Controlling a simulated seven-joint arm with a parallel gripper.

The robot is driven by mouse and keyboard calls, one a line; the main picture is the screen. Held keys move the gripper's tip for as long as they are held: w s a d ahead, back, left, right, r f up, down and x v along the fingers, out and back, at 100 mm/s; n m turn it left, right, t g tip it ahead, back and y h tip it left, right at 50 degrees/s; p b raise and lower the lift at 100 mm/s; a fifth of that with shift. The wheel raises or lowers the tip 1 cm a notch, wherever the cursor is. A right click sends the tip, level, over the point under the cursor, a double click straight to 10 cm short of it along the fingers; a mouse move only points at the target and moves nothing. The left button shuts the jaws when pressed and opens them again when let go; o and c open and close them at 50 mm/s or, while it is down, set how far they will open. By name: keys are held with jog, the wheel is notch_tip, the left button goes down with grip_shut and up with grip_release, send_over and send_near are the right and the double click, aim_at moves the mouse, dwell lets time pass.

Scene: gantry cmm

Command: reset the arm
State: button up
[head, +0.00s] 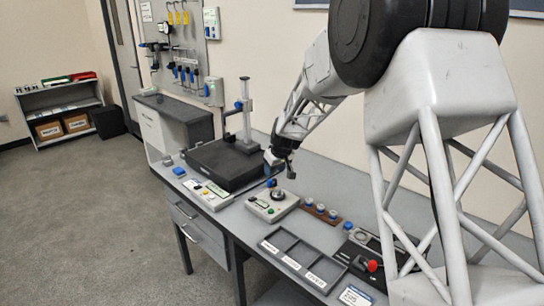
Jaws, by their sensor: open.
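My gripper (284,164) hangs at the end of my arm over the bench, beside the right edge of the black surface plate. It is small and dark in this view, and I see nothing held in it. The task names no other object.
The grey bench (228,213) carries a black plate with an upright stand (244,112), a button panel (206,194), a rack of blue-topped pieces (321,211), a compartment tray (304,262) and a device with a red knob (372,266). A tool board hangs behind.

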jog(key=s+d+r+m, duration=0.1)
jog(key=s+d+r, duration=0.3)
jog(key=s, duration=0.5)
jog(key=s+d+r+m+h, duration=0.1)
jog(key=s+d+r, duration=0.1)
jog(key=s+r, duration=0.55)
jog(key=s+d+r+m, duration=0.1)
jog(key=s+d+r, duration=0.2)
jog(key=s, duration=0.8)
jog(key=s+d+m, duration=0.2)
jog(key=s+d, duration=0.1)
jog(key=s, duration=1.1)
jog(key=s+d+f+m+g+h, duration=0.1)
jog(key=s+d, duration=0.2)
jog(key=s, duration=1.2)
jog(key=shift+f+m+h, duration=0.15)
jog(key=shift+m+h, duration=0.15)
jog(key=shift+m, duration=0.1)
jog(key=shift+c, duration=0.4)
